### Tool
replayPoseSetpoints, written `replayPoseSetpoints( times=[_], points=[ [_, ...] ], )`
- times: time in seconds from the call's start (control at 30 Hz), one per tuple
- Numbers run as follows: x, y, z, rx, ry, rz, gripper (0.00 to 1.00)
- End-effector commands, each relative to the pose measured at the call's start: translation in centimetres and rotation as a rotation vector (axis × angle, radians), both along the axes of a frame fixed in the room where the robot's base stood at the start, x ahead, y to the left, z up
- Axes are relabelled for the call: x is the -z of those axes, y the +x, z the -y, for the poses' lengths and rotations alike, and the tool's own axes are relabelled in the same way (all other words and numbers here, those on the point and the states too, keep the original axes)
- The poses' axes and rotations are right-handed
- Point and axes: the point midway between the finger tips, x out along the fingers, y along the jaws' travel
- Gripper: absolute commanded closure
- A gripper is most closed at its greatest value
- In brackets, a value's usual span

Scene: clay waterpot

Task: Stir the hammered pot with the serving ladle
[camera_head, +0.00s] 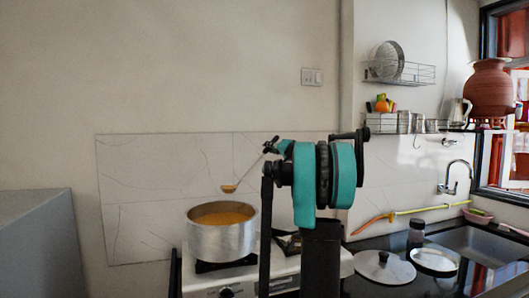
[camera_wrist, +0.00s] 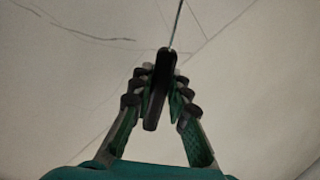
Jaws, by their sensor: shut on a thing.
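The hammered pot (camera_head: 222,240) is a silver metal pot with orange-yellow liquid in it, standing on the white stove in the head view. The serving ladle (camera_head: 231,187) hangs with its bowl above the pot's opening, apart from the liquid; its bowl looks orange-yellow. Its thin handle slants up right to my gripper (camera_head: 271,146). In the wrist view my gripper (camera_wrist: 158,85) is shut on the ladle's dark handle end (camera_wrist: 156,95), and the thin shaft runs up out of the picture. The ladle's bowl is out of the wrist view.
The pot stands on the left of the white stove (camera_head: 285,273). A round lid (camera_head: 396,270) and a plate (camera_head: 434,260) lie on the dark counter at right, near a dark jar (camera_head: 416,233) and the sink (camera_head: 480,247). A tiled wall (camera_head: 150,200) is behind.

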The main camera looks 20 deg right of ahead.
Motion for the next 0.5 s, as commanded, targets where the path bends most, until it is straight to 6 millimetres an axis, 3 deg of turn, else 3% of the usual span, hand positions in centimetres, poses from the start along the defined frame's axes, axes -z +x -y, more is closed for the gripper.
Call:
replayPoseSetpoints(
  times=[0.5],
  points=[
    [2.5,0.0,0.0,0.000,0.000,0.000,1.00]
  ],
)
